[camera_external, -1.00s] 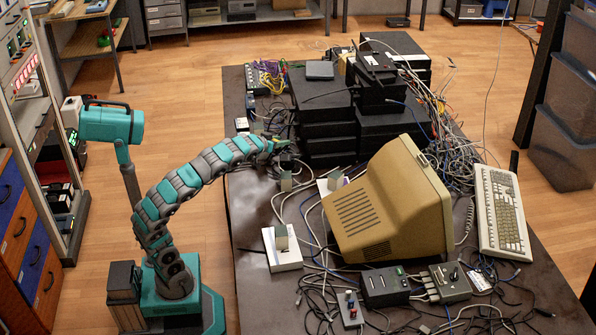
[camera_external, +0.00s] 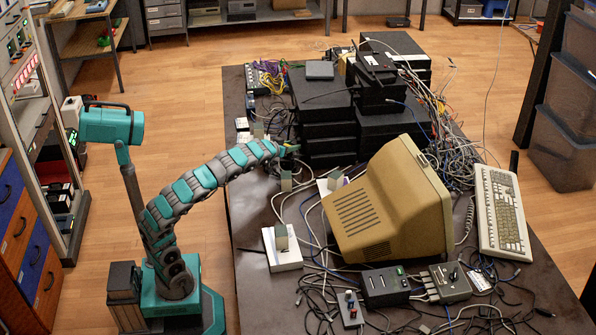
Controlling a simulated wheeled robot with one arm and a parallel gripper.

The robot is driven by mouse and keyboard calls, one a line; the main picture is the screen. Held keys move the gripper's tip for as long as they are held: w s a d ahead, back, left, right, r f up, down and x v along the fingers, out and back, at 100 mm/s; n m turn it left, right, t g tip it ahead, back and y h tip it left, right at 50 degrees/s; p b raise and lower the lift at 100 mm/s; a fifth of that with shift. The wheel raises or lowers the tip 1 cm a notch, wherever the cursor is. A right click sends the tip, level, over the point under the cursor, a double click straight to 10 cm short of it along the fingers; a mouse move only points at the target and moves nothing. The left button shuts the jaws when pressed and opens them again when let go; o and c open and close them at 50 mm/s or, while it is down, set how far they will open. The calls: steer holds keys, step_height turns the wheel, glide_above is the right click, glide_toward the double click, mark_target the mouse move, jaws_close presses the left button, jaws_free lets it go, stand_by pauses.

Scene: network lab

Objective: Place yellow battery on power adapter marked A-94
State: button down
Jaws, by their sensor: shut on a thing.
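My gripper (camera_external: 284,152) is small in view at the end of the arm, over the table's left half, just left of the stacked black boxes. It is shut on a small yellowish thing (camera_external: 294,148), which appears to be the yellow battery. A white adapter-like box (camera_external: 286,262) with an upright grey-green block lies near the table's left edge. Another white one (camera_external: 325,188) with a similar block is left of the beige monitor. A grey-green block (camera_external: 286,181) stands just below my gripper, its base unclear. No marking A-94 is legible.
Black boxes (camera_external: 326,130) are stacked beyond my gripper to the right. A beige monitor (camera_external: 385,205) stands mid-table with a keyboard (camera_external: 502,213) at its right. Cables run among the white boxes. The table's left front (camera_external: 262,305) is mostly bare.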

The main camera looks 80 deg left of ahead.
steer(key=shift+f, duration=0.1)
steer(key=shift+c, duration=2.1)
jaws_free()
steer(key=shift+s+d+r, duration=0.15)
steer(key=shift+r, duration=0.05)
steer(key=v, duration=1.1)
steer(key=shift+s+d, duration=0.25)
